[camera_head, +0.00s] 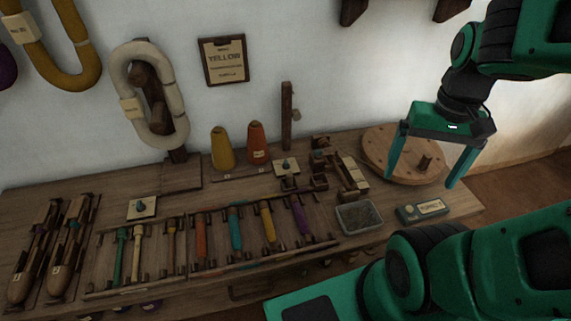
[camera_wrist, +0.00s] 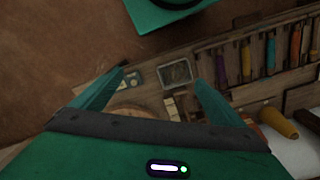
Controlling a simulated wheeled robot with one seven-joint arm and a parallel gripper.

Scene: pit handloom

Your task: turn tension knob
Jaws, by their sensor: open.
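Two small pale plates with a dark bluish knob stand on the wooden bench: one knob (camera_head: 285,164) near the back middle, the other knob (camera_head: 140,205) at the left behind the bobbin rack. I cannot tell which is the tension knob. My gripper (camera_head: 422,180) is open and empty, fingers pointing down, above the round wooden disc (camera_head: 380,150) at the bench's right end, well right of both knobs. In the wrist view my gripper (camera_wrist: 159,76) frames the bench end between its fingers; I cannot make out a knob there.
A metal tray (camera_head: 359,217) and a green labelled box (camera_head: 422,210) are at the front right. A rack (camera_head: 190,275) holds several coloured bobbins. Yellow (camera_head: 222,149) and orange cones (camera_head: 257,143) and a wooden post (camera_head: 287,115) stand at the back. Shuttles (camera_head: 66,250) lie left.

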